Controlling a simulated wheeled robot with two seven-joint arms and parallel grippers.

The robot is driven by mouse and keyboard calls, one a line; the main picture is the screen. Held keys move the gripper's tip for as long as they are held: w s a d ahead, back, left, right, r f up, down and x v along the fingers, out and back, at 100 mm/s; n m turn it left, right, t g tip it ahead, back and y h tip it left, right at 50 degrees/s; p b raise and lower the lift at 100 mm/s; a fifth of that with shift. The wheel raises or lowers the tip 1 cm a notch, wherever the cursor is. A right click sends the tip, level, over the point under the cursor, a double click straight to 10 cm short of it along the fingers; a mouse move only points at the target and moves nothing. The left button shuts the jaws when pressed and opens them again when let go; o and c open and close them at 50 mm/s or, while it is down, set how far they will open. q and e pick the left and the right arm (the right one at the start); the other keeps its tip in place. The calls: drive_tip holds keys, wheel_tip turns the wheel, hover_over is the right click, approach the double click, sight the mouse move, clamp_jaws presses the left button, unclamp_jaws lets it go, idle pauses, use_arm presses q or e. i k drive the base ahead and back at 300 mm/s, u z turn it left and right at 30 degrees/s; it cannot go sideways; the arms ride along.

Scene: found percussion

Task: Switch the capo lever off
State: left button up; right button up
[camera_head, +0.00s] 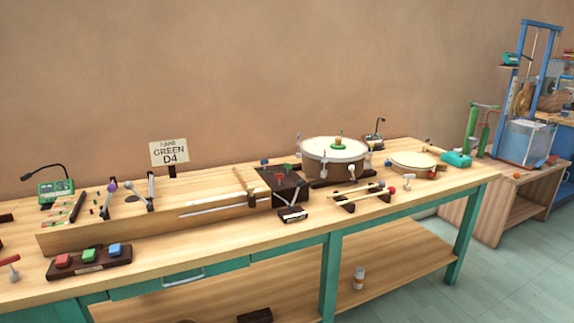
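A long low wooden soundbox (150,222) lies along the workbench. Two upright grey lever-like parts stand at its left half, one with a dark purple tip (112,186) and one slimmer (151,188). A pale wooden piece (244,183) leans on its right half. I cannot tell which of these is the capo lever, or its on or off position, at this size. A dark block (283,184) with red and green parts on top sits at the soundbox's right end. Neither of my grippers shows.
A sign (169,152) reading "GREEN D4" stands behind the soundbox. A button board (90,262) with red, green and blue buttons lies in front. A drum (333,158), mallets (365,196) and a tambourine-like disc (413,160) occupy the right. The bench's front edge (240,256) is mostly clear.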

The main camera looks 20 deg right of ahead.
sight(112, 188)
drive_tip(key=z, duration=0.5)
drive_tip(key=i, duration=1)
drive_tip(key=u, duration=0.05)
